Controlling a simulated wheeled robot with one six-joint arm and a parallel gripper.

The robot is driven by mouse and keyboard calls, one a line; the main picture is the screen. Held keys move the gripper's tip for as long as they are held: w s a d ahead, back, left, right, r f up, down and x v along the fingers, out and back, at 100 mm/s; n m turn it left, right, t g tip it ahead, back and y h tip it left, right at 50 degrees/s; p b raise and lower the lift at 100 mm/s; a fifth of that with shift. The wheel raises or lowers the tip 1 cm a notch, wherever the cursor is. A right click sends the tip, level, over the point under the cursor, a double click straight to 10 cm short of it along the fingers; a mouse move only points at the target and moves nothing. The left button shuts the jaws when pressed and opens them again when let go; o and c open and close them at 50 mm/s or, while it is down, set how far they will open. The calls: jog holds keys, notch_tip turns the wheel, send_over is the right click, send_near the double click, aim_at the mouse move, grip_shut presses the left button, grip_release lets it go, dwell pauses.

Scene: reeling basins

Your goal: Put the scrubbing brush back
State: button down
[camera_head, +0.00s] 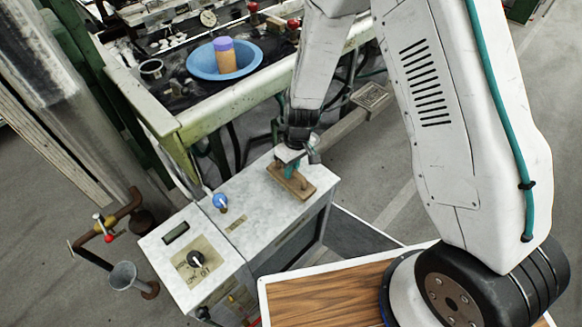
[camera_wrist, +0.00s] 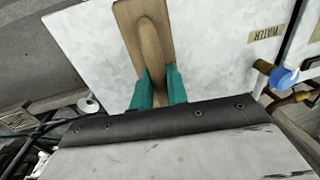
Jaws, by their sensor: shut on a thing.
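The scrubbing brush (camera_head: 299,190) has a long brown wooden body and is at the right end of the pale cabinet top (camera_head: 255,190). My gripper (camera_head: 289,171) points down over the brush with its teal fingers shut on it. In the wrist view the brush (camera_wrist: 152,30) runs up between the two teal fingers (camera_wrist: 159,76), and its near end is hidden by the gripper. The brush lies on the cabinet top or very close above it; I cannot tell which. Its bristles are not visible.
A blue-handled valve (camera_head: 220,201) and a dial (camera_head: 195,258) are on the cabinet left of the brush. A green-framed bench (camera_head: 190,125) behind holds a blue basin (camera_head: 197,66) with an orange, purple-topped container (camera_head: 225,58) in it. A pipe with a funnel (camera_head: 123,275) stands left.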

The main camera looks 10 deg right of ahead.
jog(key=c, duration=1.4)
grip_release()
jog(key=shift+d+f, duration=0.1)
jog(key=shift+o, duration=0.2)
jog(key=s+d+r+m, duration=0.1)
jog(key=d+r, duration=0.2)
jog(key=r, duration=0.8)
jog(key=s+d+r, duration=0.1)
jog(key=d+r, duration=0.1)
jog(key=r, duration=0.9)
jog(key=s+d+r+m, duration=0.2)
jog(key=s+d+r, duration=0.1)
jog(key=s+r, duration=0.2)
jog(key=s+d+r+m+t+h, duration=0.1)
jog(key=s+d+r, duration=0.3)
jog(key=s, duration=0.6)
jog(key=s+d+r+m+t, duration=0.1)
jog(key=s+d+r+m, duration=0.1)
jog(key=s+d+r, duration=0.2)
jog(key=shift+s+d+r+m+h, duration=0.15)
jog(key=shift+s+r+m+h, duration=0.2)
jog(key=shift+s+r, duration=1.4)
